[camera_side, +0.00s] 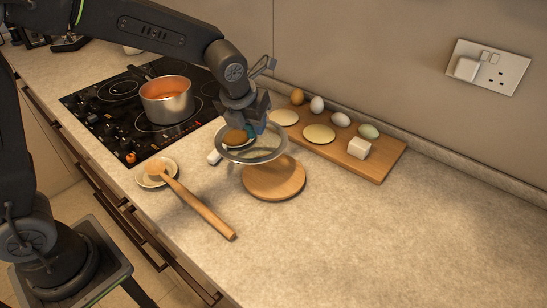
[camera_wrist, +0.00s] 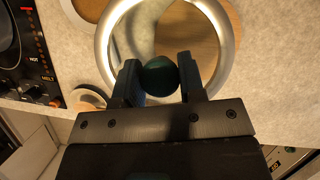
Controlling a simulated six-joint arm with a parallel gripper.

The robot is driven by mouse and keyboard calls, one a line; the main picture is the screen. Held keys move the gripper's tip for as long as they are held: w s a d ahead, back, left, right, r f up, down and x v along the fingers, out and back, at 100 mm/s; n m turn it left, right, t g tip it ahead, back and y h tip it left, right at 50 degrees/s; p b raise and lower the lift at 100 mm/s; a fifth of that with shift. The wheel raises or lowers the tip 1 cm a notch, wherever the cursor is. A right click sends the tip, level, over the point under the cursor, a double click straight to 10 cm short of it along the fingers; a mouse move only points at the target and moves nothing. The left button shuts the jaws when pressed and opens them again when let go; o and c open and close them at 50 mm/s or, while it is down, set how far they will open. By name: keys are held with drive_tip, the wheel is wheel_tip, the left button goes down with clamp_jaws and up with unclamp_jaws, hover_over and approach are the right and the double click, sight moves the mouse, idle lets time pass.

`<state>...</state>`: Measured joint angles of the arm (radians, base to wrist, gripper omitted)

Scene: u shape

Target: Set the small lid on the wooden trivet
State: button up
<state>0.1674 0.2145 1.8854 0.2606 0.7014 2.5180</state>
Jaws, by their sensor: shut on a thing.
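The small lid (camera_side: 279,152) is a round glass lid with a metal rim. My gripper (camera_side: 256,127) is shut on its dark green knob (camera_wrist: 159,77) and holds it up, roughly level. The lid's rim (camera_wrist: 103,42) also shows in the wrist view around the jaws. The wooden trivet (camera_side: 273,182) is a round wooden disc on the counter. In the side view the lid overlaps the trivet's far edge and looks raised above it. In the wrist view the trivet (camera_wrist: 190,32) shows through the lid's glass. The exact gap between them is hard to judge.
A wooden board (camera_side: 377,160) with several eggs, flat rounds and a white cube lies behind. A wooden spoon (camera_side: 200,206) rests on a small dish (camera_side: 149,180) at the left front. A pot (camera_side: 167,101) stands on the black hob (camera_side: 105,123). The counter at right is clear.

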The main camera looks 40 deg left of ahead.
sight(274, 143)
drive_tip(key=d+f, duration=0.1)
drive_tip(key=w+d+f, duration=0.1)
drive_tip(key=d, duration=0.1)
drive_tip(key=d+f, duration=0.1)
drive_tip(key=d, duration=0.1)
drive_tip(key=shift+w+d+f, duration=0.15)
drive_tip(key=shift+d+f, duration=0.1)
drive_tip(key=shift+f, duration=1.9)
drive_tip(key=shift+f, duration=0.15)
drive_tip(key=o, duration=1)
drive_tip(key=v, duration=1.1)
drive_tip(key=shift+s+r, duration=0.35)
drive_tip(key=shift+r, duration=0.3)
